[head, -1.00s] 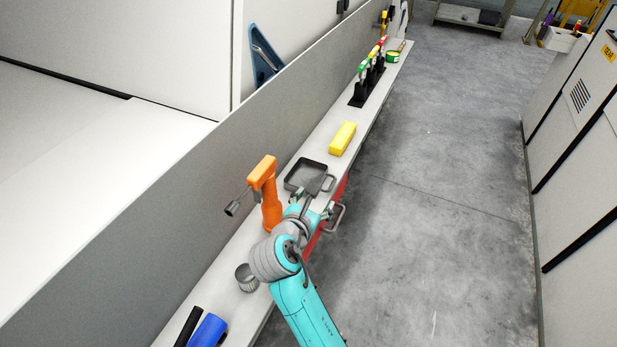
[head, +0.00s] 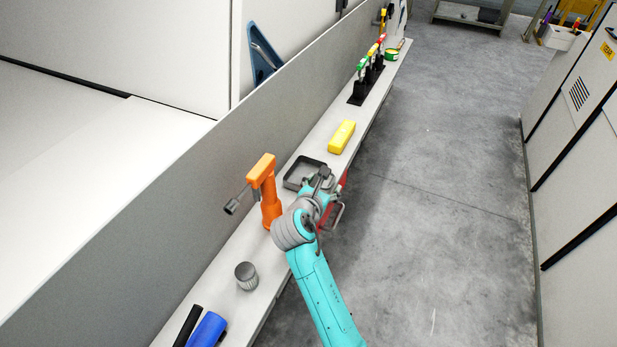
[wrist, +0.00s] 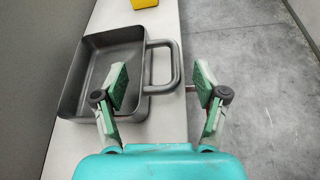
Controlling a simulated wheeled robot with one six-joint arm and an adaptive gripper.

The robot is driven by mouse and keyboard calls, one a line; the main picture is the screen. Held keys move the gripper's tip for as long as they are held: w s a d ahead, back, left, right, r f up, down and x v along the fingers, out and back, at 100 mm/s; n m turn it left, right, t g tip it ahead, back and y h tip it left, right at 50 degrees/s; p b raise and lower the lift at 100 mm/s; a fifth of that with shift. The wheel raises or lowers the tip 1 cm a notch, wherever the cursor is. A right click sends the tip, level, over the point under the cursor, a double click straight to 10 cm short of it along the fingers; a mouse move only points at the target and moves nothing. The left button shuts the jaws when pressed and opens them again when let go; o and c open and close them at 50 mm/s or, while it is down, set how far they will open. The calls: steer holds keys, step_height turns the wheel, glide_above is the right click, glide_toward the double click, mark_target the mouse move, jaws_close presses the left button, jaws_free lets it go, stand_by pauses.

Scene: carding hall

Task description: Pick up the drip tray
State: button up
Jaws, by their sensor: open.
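The drip tray (head: 293,178) is a dark grey, shallow square pan lying flat on the narrow shelf. It shows at the upper left of the wrist view (wrist: 90,84), with a loop handle (wrist: 177,66) on its right side. My gripper (wrist: 163,88) is open and empty. Its green-padded fingers stand on either side of the handle's near end in the picture, the left finger overlapping the tray's right wall. I cannot tell how high the fingers are above the handle. In the head view my arm hides the handle and part of the tray's right side.
An orange power tool (head: 267,190) stands left of my arm, close to the tray. A yellow block (head: 342,136) lies beyond the tray. A ribbed grey cup (head: 246,276) and a blue roll (head: 207,330) are nearer. A wall (head: 150,205) bounds the shelf's left; open floor (head: 440,200) lies right.

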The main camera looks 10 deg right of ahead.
jaws_close()
steer(key=shift+r, duration=0.1)
